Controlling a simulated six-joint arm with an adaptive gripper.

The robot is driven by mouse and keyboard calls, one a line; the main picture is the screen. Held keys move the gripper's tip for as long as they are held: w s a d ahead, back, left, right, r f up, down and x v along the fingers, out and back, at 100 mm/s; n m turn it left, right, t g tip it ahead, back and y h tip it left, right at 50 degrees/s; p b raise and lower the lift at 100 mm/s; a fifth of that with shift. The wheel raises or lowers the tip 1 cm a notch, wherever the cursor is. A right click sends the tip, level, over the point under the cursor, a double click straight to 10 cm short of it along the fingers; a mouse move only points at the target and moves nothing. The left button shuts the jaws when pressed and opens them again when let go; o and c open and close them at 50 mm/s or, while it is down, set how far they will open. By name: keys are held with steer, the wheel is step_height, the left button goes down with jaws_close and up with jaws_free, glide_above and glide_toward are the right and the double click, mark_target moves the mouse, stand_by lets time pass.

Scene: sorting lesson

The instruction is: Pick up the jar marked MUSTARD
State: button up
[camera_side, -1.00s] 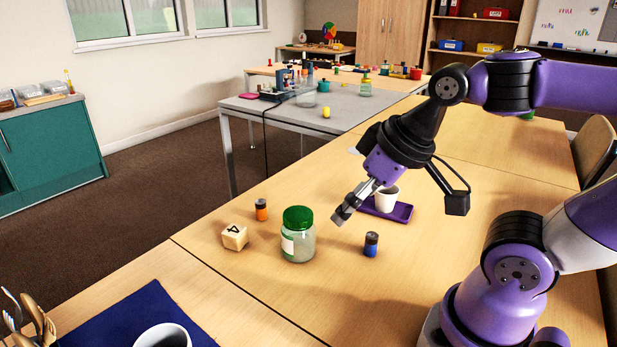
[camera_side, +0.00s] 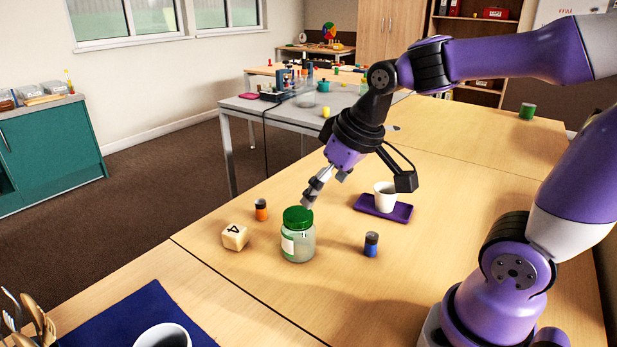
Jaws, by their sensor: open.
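A clear glass jar (camera_side: 303,247) with a green lid stands upright on the wooden table. A white label shows on its left side, but its writing cannot be read from here. My gripper (camera_side: 311,198) is just above and slightly to the right of the jar's lid, tilted down toward it. It is open, with nothing held. Whether a fingertip touches the lid cannot be told from this view.
A wooden cube (camera_side: 235,237) marked 4 and an orange-and-black cylinder (camera_side: 261,210) stand left of the jar. A blue-and-black cylinder (camera_side: 371,244) stands to its right. A white cup (camera_side: 385,197) is on a purple tray (camera_side: 400,212) behind. A blue mat (camera_side: 135,318) lies in front.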

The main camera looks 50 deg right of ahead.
glide_toward(299, 212)
steer(key=x, duration=0.2)
steer(key=shift+w+a+f, duration=0.1)
steer(key=shift+w+f, duration=0.15)
steer(key=shift+w, duration=0.05)
steer(key=shift+g, duration=0.3)
steer(key=x, duration=1)
steer(key=shift+s+a+f, duration=0.15)
steer(key=shift+f, duration=0.2)
steer(key=c, duration=1.1)
